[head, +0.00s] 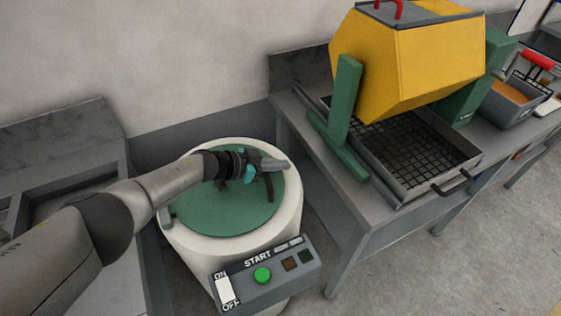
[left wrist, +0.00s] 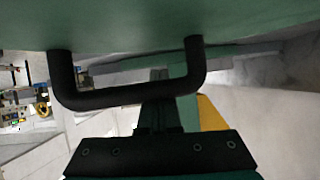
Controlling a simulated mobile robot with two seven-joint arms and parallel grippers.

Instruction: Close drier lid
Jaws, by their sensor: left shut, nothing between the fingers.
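The drier (head: 291,215) is a round white drum with a green lid (head: 225,210). The lid lies across the top inside the white rim, and I see no clear gap in the head view. A black bar handle (head: 269,188) stands on the lid; it also shows large in the left wrist view (left wrist: 125,97), fixed to the green lid surface. My left gripper (head: 263,167) is over the right part of the lid, beside the handle. It is shut and empty; contact with the handle or lid cannot be told. My right gripper is not in view.
A control box (head: 265,275) with a green button and an ON/OFF switch sits on the drier's front. A table (head: 365,215) at right bears a yellow tumbler (head: 415,70) and a mesh tray (head: 397,192). A grey counter (head: 70,185) stands at left, with a wall behind.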

